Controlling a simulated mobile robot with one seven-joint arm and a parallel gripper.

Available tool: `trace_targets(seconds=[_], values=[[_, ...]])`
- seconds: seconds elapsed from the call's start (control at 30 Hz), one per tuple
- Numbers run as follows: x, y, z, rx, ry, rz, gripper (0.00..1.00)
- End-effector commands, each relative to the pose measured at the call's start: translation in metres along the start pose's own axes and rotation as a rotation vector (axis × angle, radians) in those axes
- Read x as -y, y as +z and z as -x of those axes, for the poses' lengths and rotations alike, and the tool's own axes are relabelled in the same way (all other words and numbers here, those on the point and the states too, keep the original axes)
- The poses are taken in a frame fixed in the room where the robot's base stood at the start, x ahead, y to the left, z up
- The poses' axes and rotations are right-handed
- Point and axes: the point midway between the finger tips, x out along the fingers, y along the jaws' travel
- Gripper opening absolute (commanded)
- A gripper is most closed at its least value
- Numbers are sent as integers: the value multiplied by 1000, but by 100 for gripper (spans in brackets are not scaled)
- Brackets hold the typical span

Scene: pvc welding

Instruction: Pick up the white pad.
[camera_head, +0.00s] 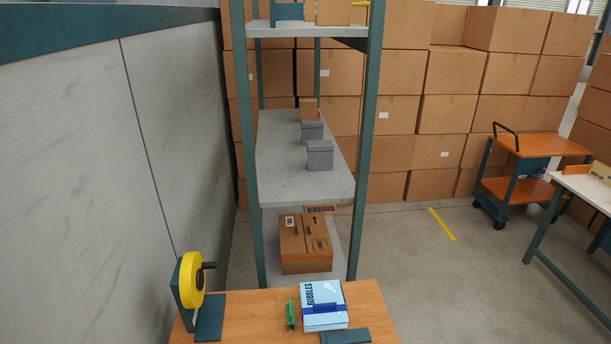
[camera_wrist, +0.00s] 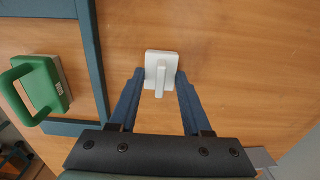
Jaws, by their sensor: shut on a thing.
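I cannot tell whether the pad touches the surface. I cannot make out the pad or my gripper in the head view.
A green-handled block (camera_wrist: 42,88) lies left of the pad, inside a dark teal frame (camera_wrist: 92,50). In the head view, a table (camera_head: 255,307) carries a yellow reel (camera_head: 191,279) and blue BUBBLES packs (camera_head: 323,302). A shelf rack (camera_head: 335,176) stands behind.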

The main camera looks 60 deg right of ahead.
Motion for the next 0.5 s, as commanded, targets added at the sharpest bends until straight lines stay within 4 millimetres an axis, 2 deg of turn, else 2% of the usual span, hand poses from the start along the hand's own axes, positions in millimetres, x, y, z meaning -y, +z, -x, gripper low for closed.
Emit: trace_targets(seconds=[0.27, 0.5], values=[[0, -1, 12, -3, -1, 1, 0], [0, -1, 51, -4, -1, 0, 0]])
